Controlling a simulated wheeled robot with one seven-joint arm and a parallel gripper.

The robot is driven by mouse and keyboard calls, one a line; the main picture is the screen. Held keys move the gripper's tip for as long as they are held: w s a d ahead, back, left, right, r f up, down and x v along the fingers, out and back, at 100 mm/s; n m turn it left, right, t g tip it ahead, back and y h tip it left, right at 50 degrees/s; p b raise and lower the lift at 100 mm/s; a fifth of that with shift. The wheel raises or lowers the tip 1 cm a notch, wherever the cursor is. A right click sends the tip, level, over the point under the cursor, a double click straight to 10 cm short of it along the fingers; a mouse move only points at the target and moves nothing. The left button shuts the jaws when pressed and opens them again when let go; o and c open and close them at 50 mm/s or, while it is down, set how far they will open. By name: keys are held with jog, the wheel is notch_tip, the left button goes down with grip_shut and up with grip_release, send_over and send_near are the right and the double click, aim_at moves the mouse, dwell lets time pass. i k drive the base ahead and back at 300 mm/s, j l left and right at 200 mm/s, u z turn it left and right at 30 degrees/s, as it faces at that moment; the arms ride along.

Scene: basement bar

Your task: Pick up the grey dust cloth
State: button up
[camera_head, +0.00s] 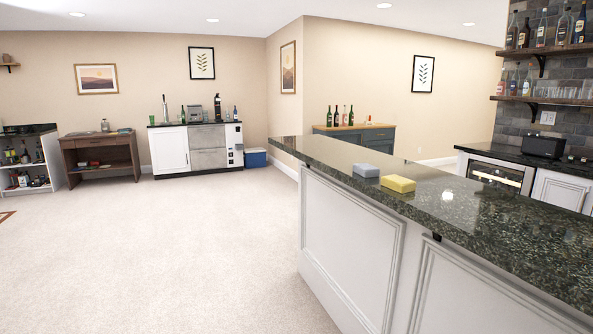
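A small grey block-like thing (366,170), which looks like the folded grey dust cloth, lies flat on the dark speckled bar counter (500,224). It is near the counter's left edge, toward its far end. A yellow sponge-like block (398,184) lies just to its right and nearer to me, with little room between them. Nothing covers the grey thing. My gripper is not in view.
The white panelled bar front (350,245) stands below the counter. Open carpet (160,250) fills the left. A small bright spot (447,195) shows on the counter right of the yellow block. Bottles stand on wall shelves (545,101) at right.

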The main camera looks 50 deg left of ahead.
aim_at(366, 169)
jog(key=u, duration=1.35)
jog(key=z, duration=1.9)
jog(key=u, duration=1.9)
jog(key=i+u, duration=0.25)
jog(key=i, duration=0.25)
